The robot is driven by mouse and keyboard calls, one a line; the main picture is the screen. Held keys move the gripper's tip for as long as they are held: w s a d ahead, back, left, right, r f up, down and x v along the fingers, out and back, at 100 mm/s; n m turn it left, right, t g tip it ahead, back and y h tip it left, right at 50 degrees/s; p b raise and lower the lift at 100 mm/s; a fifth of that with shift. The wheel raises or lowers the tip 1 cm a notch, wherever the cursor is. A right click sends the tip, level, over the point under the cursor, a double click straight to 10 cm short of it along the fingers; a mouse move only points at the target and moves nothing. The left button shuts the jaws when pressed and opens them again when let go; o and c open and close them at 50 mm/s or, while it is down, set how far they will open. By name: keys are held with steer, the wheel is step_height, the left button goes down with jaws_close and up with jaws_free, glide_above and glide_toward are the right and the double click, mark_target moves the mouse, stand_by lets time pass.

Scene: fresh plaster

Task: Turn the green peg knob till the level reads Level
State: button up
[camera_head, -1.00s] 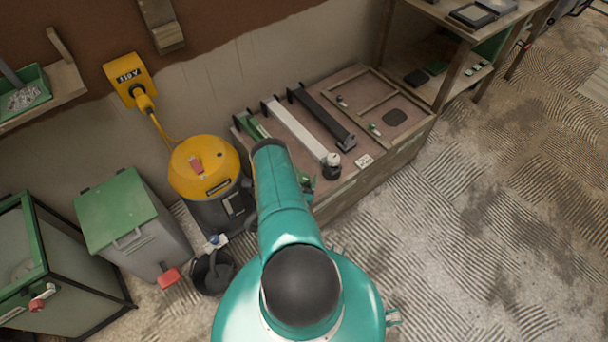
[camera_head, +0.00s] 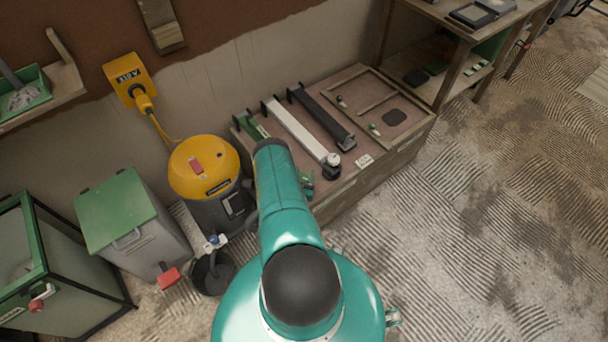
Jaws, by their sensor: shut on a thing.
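A green part (camera_head: 306,181), possibly the green peg knob, shows at the right edge of my teal arm, by the bench front. My arm covers most of it, so I cannot make out its shape. My gripper is hidden behind my own arm, so its hold on anything does not show. A yellow box (camera_head: 125,72) on the wall carries a small dark readout with pale letters that look like "A BIT". They are too small to be sure of.
The wooden bench (camera_head: 395,150) holds a green bar (camera_head: 250,125), a white bar (camera_head: 295,130) and a black bar (camera_head: 320,115). A yellow-topped drum (camera_head: 200,165) and a green-lidded bin (camera_head: 115,210) stand left of my arm. Open floor (camera_head: 480,220) lies to the right.

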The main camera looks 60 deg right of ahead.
steer(key=shift+g, duration=0.3)
steer(key=shift+s+a+m+g+y, duration=0.1)
steer(key=shift+s+m+g+y, duration=0.1)
steer(key=shift+m+g, duration=1.1)
steer(key=shift+s+d+m+g+y, duration=0.15)
steer(key=shift+m+g, duration=0.7)
steer(key=shift+g, duration=0.9)
steer(key=shift+s+a+m+g+y, duration=0.1)
steer(key=shift+s+a+m+g, duration=0.1)
steer(key=shift+m+g, duration=1.1)
steer(key=shift+g, duration=0.45)
steer(key=shift+n, duration=0.25)
steer(key=o, duration=1)
steer(key=shift+r, duration=0.1)
